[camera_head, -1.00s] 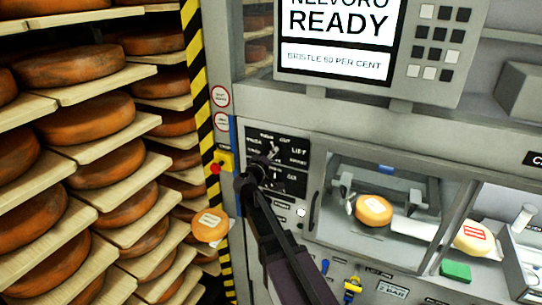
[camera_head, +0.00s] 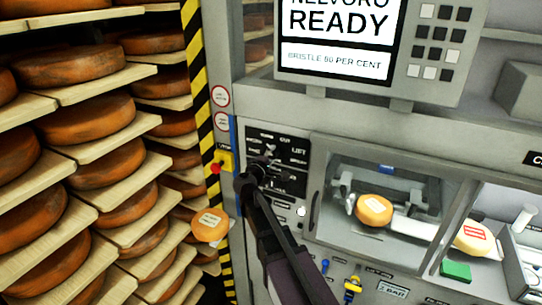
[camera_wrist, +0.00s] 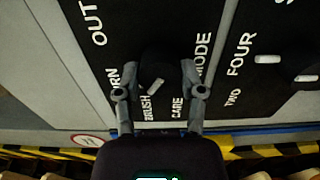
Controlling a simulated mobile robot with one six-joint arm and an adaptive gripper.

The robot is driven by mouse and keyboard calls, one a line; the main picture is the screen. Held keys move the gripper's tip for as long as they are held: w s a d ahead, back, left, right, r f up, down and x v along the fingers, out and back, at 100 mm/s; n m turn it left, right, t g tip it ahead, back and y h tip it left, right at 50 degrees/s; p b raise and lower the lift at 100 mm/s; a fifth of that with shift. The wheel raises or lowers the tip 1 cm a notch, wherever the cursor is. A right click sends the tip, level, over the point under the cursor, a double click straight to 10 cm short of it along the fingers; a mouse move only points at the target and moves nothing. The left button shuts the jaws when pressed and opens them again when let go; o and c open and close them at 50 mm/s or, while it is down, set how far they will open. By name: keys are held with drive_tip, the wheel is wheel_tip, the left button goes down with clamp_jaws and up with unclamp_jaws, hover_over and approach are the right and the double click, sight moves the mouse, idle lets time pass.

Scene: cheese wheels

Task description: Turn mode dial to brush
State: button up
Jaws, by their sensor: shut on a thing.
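The mode dial (camera_wrist: 158,66) is a round black knob with a white pointer mark, on a black panel (camera_head: 285,183) at the left of the machine. In the wrist view the word MODE stands to its right, with TURN, BRUSH and CARE around its left and lower sides. The white mark slants down and left, roughly toward BRUSH. My gripper (camera_wrist: 157,82) has one finger on each side of the dial and is shut on it. In the head view my gripper (camera_head: 262,166) reaches the panel and hides the dial.
A second dial (camera_wrist: 300,68) with labels TWO and FOUR sits to the right in the wrist view. A screen (camera_head: 338,35) reads READY and BRISTLE 60 PER CENT. A windowed bay holds a cheese wheel (camera_head: 373,210). Racks of cheese (camera_head: 87,122) stand at left.

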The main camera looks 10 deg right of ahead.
drive_tip(key=shift+n, duration=0.9)
drive_tip(key=o, duration=1.1)
drive_tip(key=shift+o, duration=0.2)
drive_tip(key=v, duration=1.2)
